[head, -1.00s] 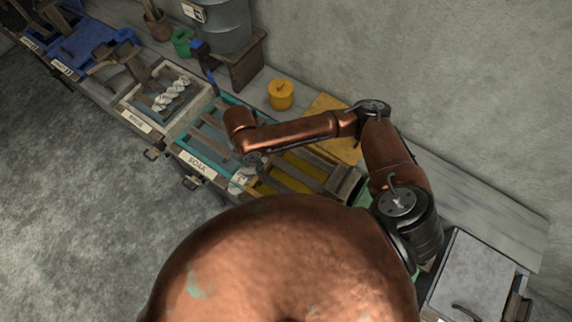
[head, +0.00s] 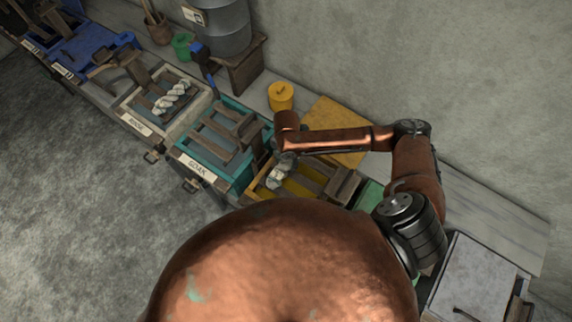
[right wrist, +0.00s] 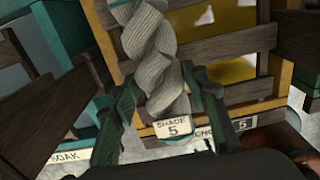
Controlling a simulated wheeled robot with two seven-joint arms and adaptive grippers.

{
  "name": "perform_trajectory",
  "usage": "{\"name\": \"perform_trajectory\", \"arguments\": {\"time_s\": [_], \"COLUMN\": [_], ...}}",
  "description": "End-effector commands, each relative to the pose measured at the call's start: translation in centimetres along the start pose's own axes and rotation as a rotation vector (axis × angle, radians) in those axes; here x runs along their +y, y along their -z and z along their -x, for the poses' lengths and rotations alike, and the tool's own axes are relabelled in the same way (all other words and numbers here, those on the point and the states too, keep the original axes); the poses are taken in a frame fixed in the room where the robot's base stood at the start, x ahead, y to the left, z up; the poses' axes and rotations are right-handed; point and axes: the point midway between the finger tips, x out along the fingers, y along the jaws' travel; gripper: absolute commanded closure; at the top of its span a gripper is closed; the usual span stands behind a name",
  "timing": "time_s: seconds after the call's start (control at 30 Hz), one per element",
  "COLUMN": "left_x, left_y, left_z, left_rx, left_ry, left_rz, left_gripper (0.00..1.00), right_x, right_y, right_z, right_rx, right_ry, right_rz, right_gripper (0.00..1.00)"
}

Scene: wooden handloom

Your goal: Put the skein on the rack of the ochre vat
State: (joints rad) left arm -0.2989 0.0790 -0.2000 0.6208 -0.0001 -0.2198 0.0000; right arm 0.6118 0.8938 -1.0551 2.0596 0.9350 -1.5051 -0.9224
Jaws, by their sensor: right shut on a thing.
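My right gripper (head: 284,162) is shut on a grey-white twisted skein (head: 277,179) over the left end of the ochre vat (head: 305,183). In the right wrist view the skein (right wrist: 152,45) lies between the dark green fingers of the gripper (right wrist: 165,88), with a "SHADE 5" tag (right wrist: 173,130) at its near end. The wooden slats of the vat's rack (right wrist: 228,46) cross over yellow liquid (right wrist: 232,70), beside and behind the skein. I cannot tell whether the skein touches the slats. My left gripper is not in view.
The teal soak vat (head: 196,166) stands left of the ochre vat. Beyond it is the rinse vat (head: 134,122) with another pale skein (head: 172,98) on its rack. A yellow pot (head: 281,97) and a yellow board (head: 335,118) lie behind, near the wall.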

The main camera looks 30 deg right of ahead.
Motion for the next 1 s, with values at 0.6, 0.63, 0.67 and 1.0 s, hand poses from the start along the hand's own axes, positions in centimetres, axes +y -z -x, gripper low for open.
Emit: {"name": "perform_trajectory", "arguments": {"time_s": [0.6, 0.63, 0.67, 1.0], "left_x": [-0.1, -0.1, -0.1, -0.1], "left_y": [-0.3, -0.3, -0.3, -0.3], "left_z": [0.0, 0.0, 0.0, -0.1], "left_rx": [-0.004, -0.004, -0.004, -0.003], "left_ry": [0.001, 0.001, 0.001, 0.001], "left_rz": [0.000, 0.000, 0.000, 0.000], "left_gripper": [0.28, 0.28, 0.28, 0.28], "right_x": [0.0, 0.0, 0.0, 0.0], "right_y": [0.1, 0.1, 0.1, 0.1], "right_z": [-3.1, -3.1, -3.1, -3.0], "right_rx": [0.000, 0.000, 0.000, 0.000], "right_ry": [0.000, 0.000, 0.000, 0.000], "right_rz": [0.000, 0.000, 0.000, 0.000], "right_gripper": [0.55, 0.53, 0.50, 0.41]}}
